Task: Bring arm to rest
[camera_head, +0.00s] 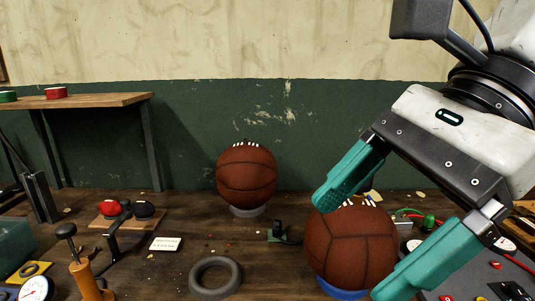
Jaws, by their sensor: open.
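My gripper (372,236) hangs from the upper right with its two teal fingers spread wide apart. In the picture the fingers stand on either side of a brown leather ball (345,251), overlapping its upper left and lower right edges. I cannot tell whether they touch it. The ball sits on a blue ring stand (340,292). A second brown leather ball (247,173) sits on a grey ring (249,210) farther back, near the wall, clear of the gripper.
A black ring (215,276) lies on the bench front. A hand pump (88,275) and a gauge (36,289) stand at lower left. A small press (116,232) is behind them. A wooden shelf (95,101) is at left. Cables and fittings crowd the right.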

